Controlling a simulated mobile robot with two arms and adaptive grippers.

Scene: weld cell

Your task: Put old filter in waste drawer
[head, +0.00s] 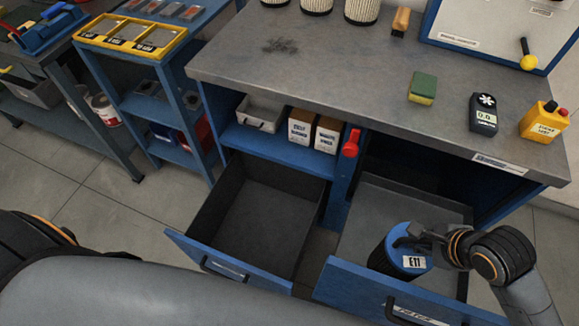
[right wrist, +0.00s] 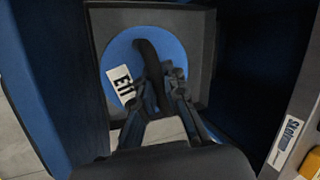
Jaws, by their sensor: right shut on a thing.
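The old filter (head: 390,262) is a dark cylinder with a blue top and a white E11 label. It stands roughly upright inside the open right drawer (head: 352,287), near its front panel; I cannot tell whether it touches the bottom. My right gripper (head: 410,240) is shut on the filter's top. In the right wrist view the blue top (right wrist: 122,52) lies under the gripper (right wrist: 158,65), with the drawer around it. The left drawer (head: 262,220) is also open and looks empty. Part of the right drawer's front label is cut off. My left gripper is out of view.
The workbench (head: 330,60) overhangs both drawers. White boxes (head: 302,127) and a red-topped item (head: 351,143) sit underneath.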

